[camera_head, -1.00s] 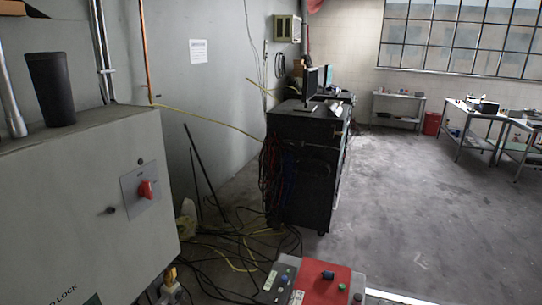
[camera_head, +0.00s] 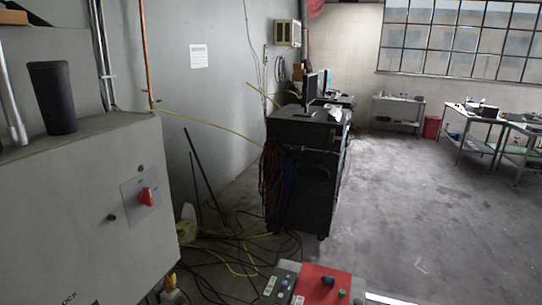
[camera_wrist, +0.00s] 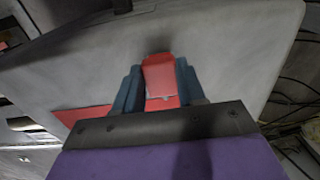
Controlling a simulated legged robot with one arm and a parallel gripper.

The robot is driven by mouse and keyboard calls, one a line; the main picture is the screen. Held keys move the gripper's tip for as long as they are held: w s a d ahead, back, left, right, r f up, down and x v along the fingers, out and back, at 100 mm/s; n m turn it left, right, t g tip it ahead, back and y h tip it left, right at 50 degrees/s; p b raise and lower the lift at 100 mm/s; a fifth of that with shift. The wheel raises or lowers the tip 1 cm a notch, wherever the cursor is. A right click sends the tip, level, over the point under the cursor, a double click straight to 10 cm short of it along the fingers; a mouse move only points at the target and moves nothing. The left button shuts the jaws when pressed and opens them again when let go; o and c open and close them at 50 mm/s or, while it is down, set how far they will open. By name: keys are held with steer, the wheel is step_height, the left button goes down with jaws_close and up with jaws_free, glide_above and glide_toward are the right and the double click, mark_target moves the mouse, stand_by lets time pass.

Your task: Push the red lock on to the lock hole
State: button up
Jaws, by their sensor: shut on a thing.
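In the wrist view, my gripper (camera_wrist: 160,90) has its two dark blue fingers on either side of the red lock (camera_wrist: 160,75) and is shut on it. The lock's upper end points toward a grey surface, with a dark shadow just beyond it. I cannot tell whether the lock touches that surface. The lock hole cannot be made out in either view. In the head view, a grey cabinet (camera_head: 75,225) stands at the left with a red rotary switch (camera_head: 147,197) and partly cut-off "LOCK" lettering. My gripper does not show in the head view.
A black cup (camera_head: 52,97) stands on the cabinet. A red and grey control panel (camera_head: 322,285) sits at bottom centre. A black equipment cart (camera_head: 300,170) stands beyond, with cables (camera_head: 235,250) tangled on the floor. Open floor (camera_head: 400,200) lies to the right.

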steer(key=shift+r+p, duration=0.65)
steer(key=shift+r, duration=1.2)
